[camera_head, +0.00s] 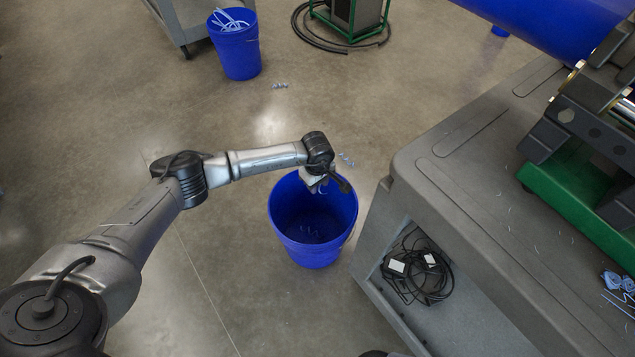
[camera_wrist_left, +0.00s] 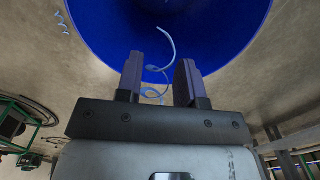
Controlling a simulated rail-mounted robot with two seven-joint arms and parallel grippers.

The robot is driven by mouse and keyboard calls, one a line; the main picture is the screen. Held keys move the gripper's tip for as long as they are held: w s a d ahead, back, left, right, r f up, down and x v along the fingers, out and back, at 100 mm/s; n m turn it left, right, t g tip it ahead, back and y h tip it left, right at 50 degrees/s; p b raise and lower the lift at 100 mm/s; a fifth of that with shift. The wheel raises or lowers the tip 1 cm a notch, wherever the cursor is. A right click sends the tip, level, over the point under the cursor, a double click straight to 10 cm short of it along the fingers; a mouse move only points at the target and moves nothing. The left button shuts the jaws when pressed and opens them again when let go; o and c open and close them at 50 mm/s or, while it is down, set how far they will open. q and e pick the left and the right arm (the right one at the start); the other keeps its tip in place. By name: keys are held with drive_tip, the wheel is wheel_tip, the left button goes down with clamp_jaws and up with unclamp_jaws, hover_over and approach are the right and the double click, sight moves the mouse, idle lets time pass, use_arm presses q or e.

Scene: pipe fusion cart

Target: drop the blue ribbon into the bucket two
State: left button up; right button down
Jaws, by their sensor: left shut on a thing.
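A pale blue curly ribbon (camera_wrist_left: 168,42) hangs between the two fingers of my left gripper (camera_wrist_left: 158,78) in the left wrist view. My left gripper (camera_head: 320,180) is shut on the ribbon and is over the upper rim of a near blue bucket (camera_head: 312,252) in the head view. The bucket stands upright on the floor, with a few small shavings inside at the bottom. The bucket's blue inside fills the top of the left wrist view (camera_wrist_left: 210,25). No label shows which bucket is two. My right gripper is not in view.
A second blue bucket (camera_head: 237,60), holding pale ribbons, stands farther back. A grey cart (camera_head: 440,190) stands right of the near bucket, with black cables (camera_head: 425,275) on its shelf. More blue ribbons (camera_head: 620,283) lie on the cart. Open floor lies left.

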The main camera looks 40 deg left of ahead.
use_arm(q)
wheel_tip(320, 180, down, 5)
drive_tip(key=b, duration=0.3)
drive_tip(key=o, duration=1)
drive_tip(key=shift+c, duration=0.2)
drive_tip(key=shift+r, duration=0.1)
wheel_tip(320, 180, up, 12)
drive_tip(key=p, duration=0.6)
drive_tip(key=shift+r+p, duration=0.5)
drive_tip(key=shift+r, duration=0.35)
